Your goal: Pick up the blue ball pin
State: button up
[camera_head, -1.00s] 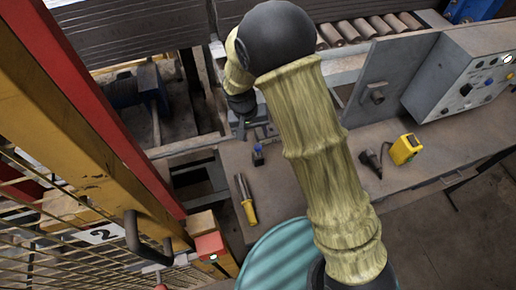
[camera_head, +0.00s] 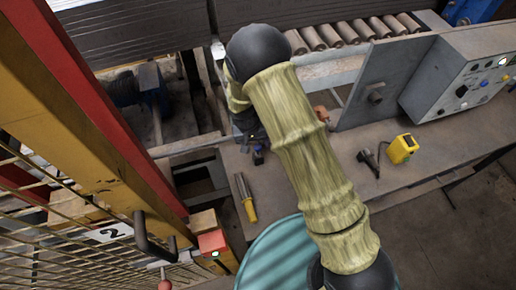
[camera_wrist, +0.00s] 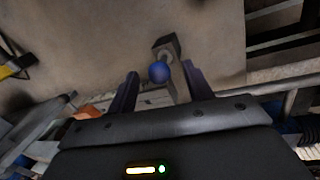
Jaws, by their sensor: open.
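The blue ball pin shows in the wrist view as a round blue ball (camera_wrist: 159,72) on a grey metal block or stem. In the head view it is a small blue spot (camera_head: 258,149) on a dark base, on the bench top. My gripper (camera_wrist: 160,76) is open, with one dark finger on each side of the ball in the wrist view. I see no contact, and the depth gap is hard to judge. In the head view my gripper (camera_head: 249,131) is just above the pin in the picture, partly hidden by my arm.
The bench (camera_head: 405,135) holds a yellow-handled tool (camera_head: 248,206) and a yellow device (camera_head: 402,148) with a dark plug. A grey control box (camera_head: 463,75) stands right, rollers (camera_head: 350,32) lie behind.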

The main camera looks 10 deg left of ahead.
jog(key=shift+w+d+f, duration=0.1)
jog(key=shift+d+f, duration=0.05)
jog(key=shift+f, duration=0.5)
jog(key=shift+w+d+f, duration=0.1)
jog(key=shift+f, duration=0.5)
grip_shut()
jog(key=shift+r, duration=0.1)
notch_tip(320, 180, up, 9)
jog(key=shift+b, duration=1.15)
jog(key=shift+r, duration=0.4)
jog(key=shift+r, duration=0.1)
